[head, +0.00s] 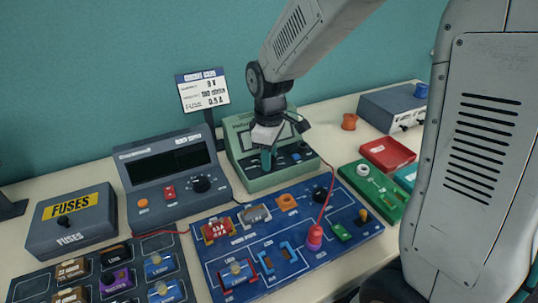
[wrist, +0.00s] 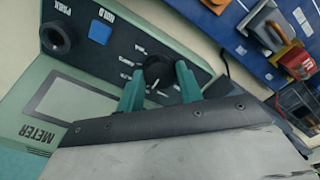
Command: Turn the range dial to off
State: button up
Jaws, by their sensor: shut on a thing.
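The meter (head: 247,181) is a green box with a dark control panel, standing at the back middle of the table. It also shows in the wrist view (wrist: 32,112), with its screen and the word METER. Its range dial (wrist: 158,72) is a round black knob on the dark panel, with small white marks around it. My gripper (wrist: 160,84) has its teal fingers on both sides of the dial and is shut on it. In the head view my gripper (head: 267,158) reaches down to the meter panel and hides the dial. The label that the dial points to is too small to read.
A grey power supply (head: 172,203) with a screen and knob stands left of the meter. A blue circuit board (head: 290,235) lies in front, with a red wire running over it. The panel also has a blue HOLD button (wrist: 100,32) and a PARK post (wrist: 56,38).

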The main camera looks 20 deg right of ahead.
jog(key=o, duration=1)
notch_tip(320, 180, up, 8)
jog(key=shift+f, duration=0.1)
dwell(0.4)
jog(key=shift+s+m, duration=0.1)
jog(key=shift+m, duration=0.3)
jog(key=s+d+r+m, duration=0.1)
jog(key=s+r+m, duration=0.1)
jog(key=s, duration=0.6)
jog(key=s+d+r+m+t, duration=0.1)
jog(key=s+d+m, duration=0.1)
jog(key=s+m, duration=0.2)
jog(key=s+d+r+m, duration=0.2)
jog(key=s+m, duration=0.1)
jog(key=s, duration=0.8)
jog(key=shift+s+d+r, duration=0.15)
jog(key=shift+s+r, duration=0.15)
jog(key=shift+s, duration=0.05)
